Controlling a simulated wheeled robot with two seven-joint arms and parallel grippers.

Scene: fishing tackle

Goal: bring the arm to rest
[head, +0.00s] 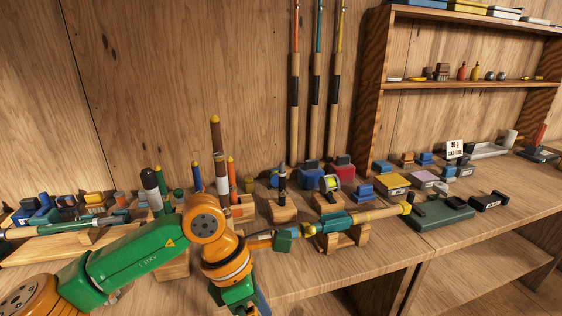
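My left arm (130,262), green and orange, comes in from the lower left over the workbench. Its orange elbow (205,219) is bent, and the forearm (238,291) points down past the bench front and out of the bottom of the picture. My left gripper lies beyond the bottom edge, so its fingers are hidden. My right arm and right gripper are not in view. The elbow stands in front of the upright handles and partly hides the things behind it.
A fishing rod with a teal and tan handle (348,221) rests on a wooden stand beside the forearm. Upright handles (219,165), small boxes (393,183) and a green case (440,214) crowd the bench (365,262). Rods (317,90) lean on the wall. A shelf (450,87) stands right.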

